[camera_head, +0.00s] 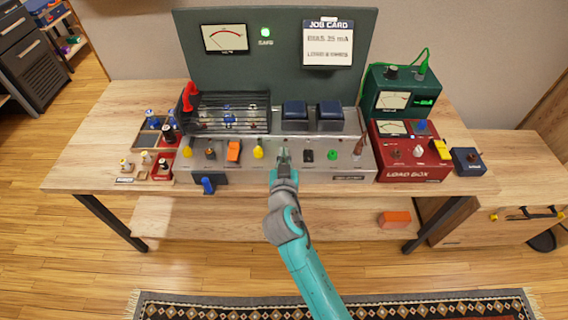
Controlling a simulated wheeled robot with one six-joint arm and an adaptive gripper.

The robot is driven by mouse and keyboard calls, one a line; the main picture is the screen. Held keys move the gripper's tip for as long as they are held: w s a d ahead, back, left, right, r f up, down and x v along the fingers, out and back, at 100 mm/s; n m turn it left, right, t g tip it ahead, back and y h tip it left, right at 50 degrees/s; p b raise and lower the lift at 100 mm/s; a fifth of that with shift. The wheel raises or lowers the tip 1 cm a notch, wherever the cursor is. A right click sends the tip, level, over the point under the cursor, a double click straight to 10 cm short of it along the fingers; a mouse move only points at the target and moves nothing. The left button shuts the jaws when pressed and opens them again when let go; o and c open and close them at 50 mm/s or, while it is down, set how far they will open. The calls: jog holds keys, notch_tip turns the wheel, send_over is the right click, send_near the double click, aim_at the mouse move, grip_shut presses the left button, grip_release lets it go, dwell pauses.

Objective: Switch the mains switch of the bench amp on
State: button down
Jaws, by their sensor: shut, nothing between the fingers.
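The bench amp (345,168) is a silver chassis in the middle of the wooden table. Its front row holds yellow knobs (258,152), an orange part (233,150), a small black part (307,155) and a green knob (333,154). I cannot read its labels, so I cannot tell which control is the mains switch or how it is set. My gripper (284,157) is shut and empty at the middle of this row, between a yellow knob and the black part. It hides part of the panel behind it. I cannot tell whether it touches the panel.
A red load box (410,173) and a green meter box (402,91) stand right of the amp. Trays of small parts (146,136) lie left. A dark back panel (275,70) carries a meter, a green SAFE lamp (265,32) and a job card (328,45). A blue clip-like part (208,186) sits at the front.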

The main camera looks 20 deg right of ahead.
jog(key=x, duration=0.3)
jog(key=shift+w+d, duration=0.1)
jog(key=shift+w, duration=0.15)
jog(key=f, duration=0.1)
jog(key=w+f, duration=0.1)
jog(key=f, duration=0.1)
jog(key=shift+d, duration=0.15)
jog(key=shift+f, duration=0.55)
jog(key=shift+w+f, duration=0.1)
jog(key=shift+w+f, duration=0.1)
jog(key=shift+f, duration=0.1)
jog(key=shift+r, duration=0.1)
